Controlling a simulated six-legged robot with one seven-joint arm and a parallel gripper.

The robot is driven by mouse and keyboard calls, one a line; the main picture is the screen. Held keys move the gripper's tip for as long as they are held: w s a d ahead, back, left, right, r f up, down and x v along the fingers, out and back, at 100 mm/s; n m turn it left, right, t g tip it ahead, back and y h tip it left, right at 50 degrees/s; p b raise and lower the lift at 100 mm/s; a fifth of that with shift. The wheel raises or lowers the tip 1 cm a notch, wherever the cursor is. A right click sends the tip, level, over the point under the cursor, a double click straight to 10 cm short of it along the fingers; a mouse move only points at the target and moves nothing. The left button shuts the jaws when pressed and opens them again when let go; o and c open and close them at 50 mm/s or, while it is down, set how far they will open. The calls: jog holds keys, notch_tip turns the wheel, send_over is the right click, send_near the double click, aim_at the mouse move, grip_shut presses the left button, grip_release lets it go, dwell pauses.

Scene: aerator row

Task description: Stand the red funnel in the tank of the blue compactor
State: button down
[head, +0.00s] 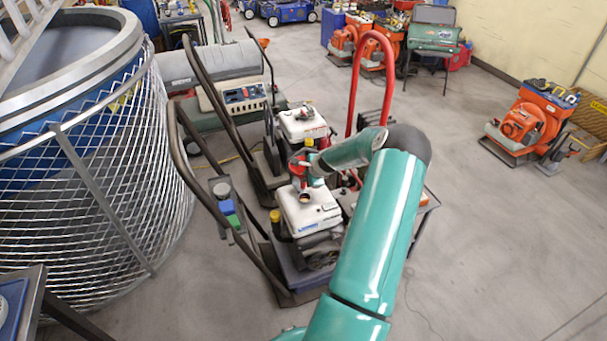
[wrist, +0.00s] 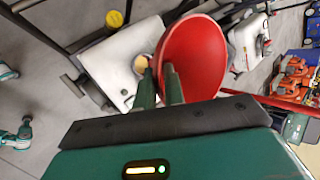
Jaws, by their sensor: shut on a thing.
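The red funnel (wrist: 195,55) shows large in the wrist view, with its wide bowl facing the camera. My gripper (wrist: 160,76) is shut on it at the bowl's left side. In the head view the funnel (head: 298,161) is small and partly hidden by my gripper (head: 309,162). The blue compactor (head: 288,266) stands below, with a white tank (head: 318,213) on top. The tank's round filler opening (head: 304,198) is uncovered; it also shows in the wrist view (wrist: 142,63), just left of the funnel. The funnel appears above the tank. Its spout is hidden.
A second machine with a white tank (head: 303,122) stands just behind. Black handle bars (head: 208,192) rise at the left and a red handle (head: 371,60) behind. A large mesh-caged tank (head: 95,170) fills the left.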

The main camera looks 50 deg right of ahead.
jog(key=shift+s+r, duration=0.1)
jog(key=shift+r, duration=0.05)
notch_tip(320, 180, down, 5)
jog(key=shift+s+f, duration=0.1)
jog(key=shift+f, duration=0.1)
dwell(0.3)
jog(key=shift+d, duration=0.3)
dwell(0.6)
jog(key=shift+f, duration=0.7)
dwell(0.4)
jog(key=shift+f, duration=0.35)
jog(key=shift+f, duration=0.3)
jog(key=shift+f, duration=0.35)
